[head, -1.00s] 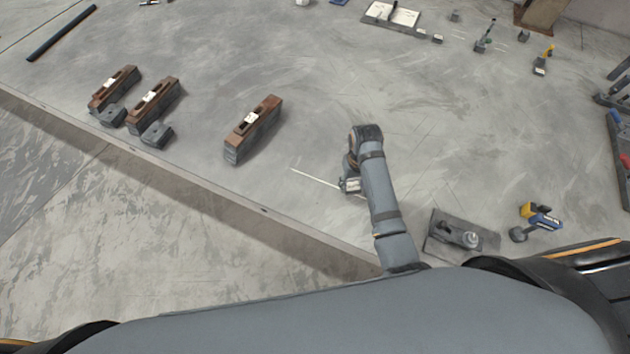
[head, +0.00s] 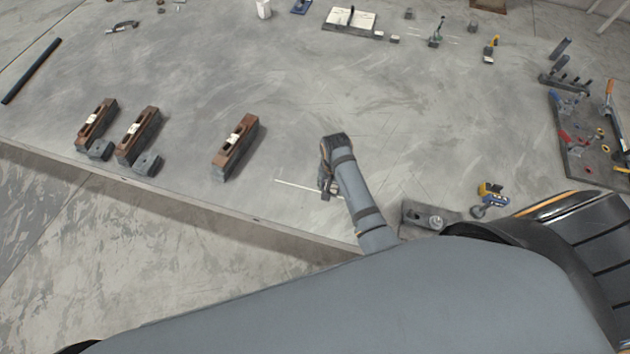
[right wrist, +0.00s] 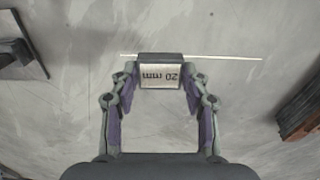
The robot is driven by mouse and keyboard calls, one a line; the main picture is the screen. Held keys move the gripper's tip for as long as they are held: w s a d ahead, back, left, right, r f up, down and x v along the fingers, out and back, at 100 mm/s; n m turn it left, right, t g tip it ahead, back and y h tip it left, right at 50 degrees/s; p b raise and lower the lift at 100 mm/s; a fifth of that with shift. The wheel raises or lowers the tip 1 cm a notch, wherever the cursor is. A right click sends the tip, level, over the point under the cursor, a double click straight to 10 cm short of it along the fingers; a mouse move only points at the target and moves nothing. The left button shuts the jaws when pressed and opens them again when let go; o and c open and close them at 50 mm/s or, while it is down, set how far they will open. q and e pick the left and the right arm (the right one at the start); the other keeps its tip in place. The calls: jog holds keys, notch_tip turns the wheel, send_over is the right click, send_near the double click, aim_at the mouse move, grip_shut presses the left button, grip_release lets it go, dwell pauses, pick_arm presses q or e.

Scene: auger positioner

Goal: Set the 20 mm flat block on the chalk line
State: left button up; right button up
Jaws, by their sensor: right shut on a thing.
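The 20 mm flat block (right wrist: 160,73) is a small dark block with a pale label reading "20 mm", upside down in the right wrist view. My right gripper (right wrist: 160,88) is shut on it, one finger at each side. The white chalk line (right wrist: 226,58) shows on both sides of the block's far edge; the block hides its middle. In the head view, my right gripper (head: 327,188) is over the right part of the chalk line (head: 297,185), and the block is hard to make out. I cannot tell if the block touches the surface. My left gripper is not in view.
Brown-topped long blocks (head: 236,147) stand left of the line, two of them with small grey blocks (head: 147,163) beside them. A grey plate with a round knob (head: 432,217) and a yellow-blue tool (head: 490,200) lie right of my arm.

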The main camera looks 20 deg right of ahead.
jog(key=w+a+f, duration=0.2)
jog(key=w+f, duration=0.1)
jog(key=w, duration=0.2)
jog(key=b, duration=0.7)
send_over(315, 185)
jog(key=s, duration=0.1)
notch_tip(315, 185, down, 4)
jog(key=shift+d+f, duration=0.15)
jog(key=shift+w+b, duration=0.15)
jog(key=shift+b, duration=0.15)
jog(key=shift+w, duration=0.1)
jog(key=f+b, duration=0.2)
jog(key=b, duration=0.1)
jog(key=f+b, duration=0.1)
jog(key=shift+w+a+f+b, duration=0.2)
jog(key=shift+w+f+b, duration=0.05)
jog(key=shift+f+b, duration=0.15)
jog(key=shift+r, duration=0.2)
jog(key=o, duration=1.4)
jog(key=shift+s+f, duration=0.1)
